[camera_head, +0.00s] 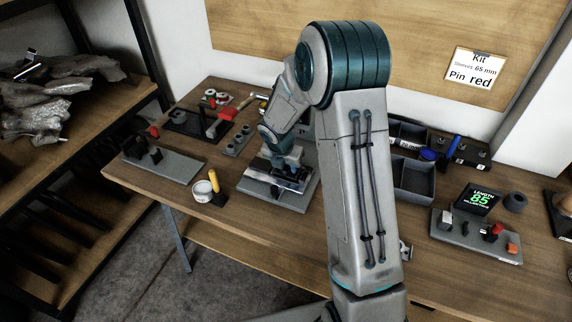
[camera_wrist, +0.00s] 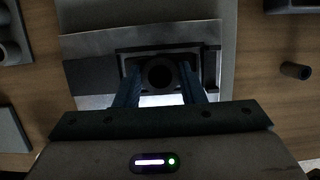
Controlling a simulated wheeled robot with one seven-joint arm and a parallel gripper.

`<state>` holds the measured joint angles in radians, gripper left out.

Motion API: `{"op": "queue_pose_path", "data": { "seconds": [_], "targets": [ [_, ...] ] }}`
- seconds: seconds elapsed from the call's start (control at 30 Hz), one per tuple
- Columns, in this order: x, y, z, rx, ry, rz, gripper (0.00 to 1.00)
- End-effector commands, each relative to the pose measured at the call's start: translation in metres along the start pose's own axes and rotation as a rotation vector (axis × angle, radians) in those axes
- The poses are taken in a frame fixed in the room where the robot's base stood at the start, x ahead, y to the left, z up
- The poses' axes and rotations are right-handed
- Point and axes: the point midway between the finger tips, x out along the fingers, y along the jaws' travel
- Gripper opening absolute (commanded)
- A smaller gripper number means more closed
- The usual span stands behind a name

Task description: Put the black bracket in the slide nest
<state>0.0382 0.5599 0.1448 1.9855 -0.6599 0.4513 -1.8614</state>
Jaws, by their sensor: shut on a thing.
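My gripper (camera_wrist: 159,80) is shut on the black bracket (camera_wrist: 160,62), a dark part with a round opening that shows between the two blue fingers in the wrist view. The slide nest (camera_wrist: 211,66) appears as a dark frame on a grey plate, around and under the bracket. I cannot tell whether the bracket touches the nest or hovers just above it. In the head view my gripper (camera_head: 288,168) points down over the grey fixture (camera_head: 300,199) at mid-table. The bracket is too dark and too covered to make out there.
A white cup (camera_head: 202,192) and a yellow-handled tool (camera_head: 213,183) stand left of the fixture. A grey plate with black posts (camera_head: 165,166) lies further left. Grey bins (camera_head: 414,180) stand to the right, partly behind my arm. A length display (camera_head: 479,199) is at far right.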

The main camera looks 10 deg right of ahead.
Motion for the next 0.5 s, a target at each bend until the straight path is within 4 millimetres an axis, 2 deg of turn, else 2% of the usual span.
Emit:
{"op": "queue_pose_path", "data": {
  "seconds": [0.33, 0.37, 0.4, 0.5],
  "targets": [
    [0.0043, -0.0003, -0.0009, 0.002, -0.001, 0.001, 0.09],
    [0.0032, -0.0003, -0.0006, 0.002, -0.001, 0.001, 0.44],
    [0.0029, -0.0003, -0.0006, 0.002, -0.001, 0.001, 0.55],
    [0.0028, -0.0003, -0.0005, 0.002, -0.001, 0.001, 0.58]
  ]
}}
